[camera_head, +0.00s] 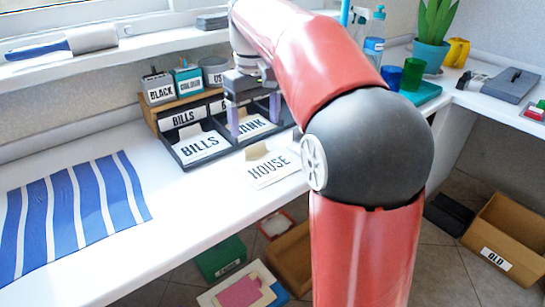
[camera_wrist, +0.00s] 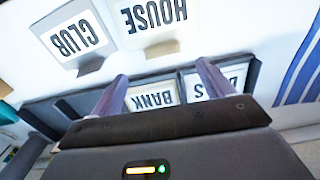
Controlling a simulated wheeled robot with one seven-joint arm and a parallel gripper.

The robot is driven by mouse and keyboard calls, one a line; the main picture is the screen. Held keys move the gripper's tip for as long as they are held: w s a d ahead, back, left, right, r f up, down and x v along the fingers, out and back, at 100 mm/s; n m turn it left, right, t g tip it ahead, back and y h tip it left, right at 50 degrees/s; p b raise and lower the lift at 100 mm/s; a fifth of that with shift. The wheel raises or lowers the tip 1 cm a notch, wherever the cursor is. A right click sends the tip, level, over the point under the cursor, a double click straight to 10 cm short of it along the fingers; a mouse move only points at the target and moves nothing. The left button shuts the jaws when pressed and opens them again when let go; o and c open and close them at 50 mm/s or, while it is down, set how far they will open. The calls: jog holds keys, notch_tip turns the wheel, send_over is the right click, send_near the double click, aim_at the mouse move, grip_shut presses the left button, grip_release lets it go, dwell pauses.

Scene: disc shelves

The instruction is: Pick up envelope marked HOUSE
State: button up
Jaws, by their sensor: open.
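The envelope marked HOUSE (camera_head: 272,172) lies flat on the white counter in front of the black tray marked BANK (camera_head: 255,127). It is white with a tan tab at its back edge. In the wrist view the HOUSE envelope (camera_wrist: 150,22) is upside down at the top, beyond my fingertips. My gripper (camera_head: 253,128) is open and empty above the BANK tray, behind the envelope. Its two fingers also show in the wrist view (camera_wrist: 162,75), pointing toward the HOUSE envelope, with the BANK tray below them.
A CLUB envelope (camera_wrist: 72,36) lies beside HOUSE; my arm hides it in the head view. A BILLS tray (camera_head: 199,147) stands left of BANK. Labelled pots, including BLACK (camera_head: 160,90), stand behind. A blue-striped cloth (camera_head: 75,210) lies left. Bare counter separates cloth and trays.

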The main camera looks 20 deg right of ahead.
aim_at(256, 147)
jog(key=f, duration=0.4)
jog(key=f+b, duration=0.1)
jog(key=f, duration=0.1)
jog(key=shift+s+a+f, duration=0.2)
jog(key=shift+s+f, duration=0.05)
jog(key=shift+s, duration=0.05)
jog(key=c, duration=1)
jog(key=shift+r, duration=0.15)
jog(key=shift+c, duration=0.2)
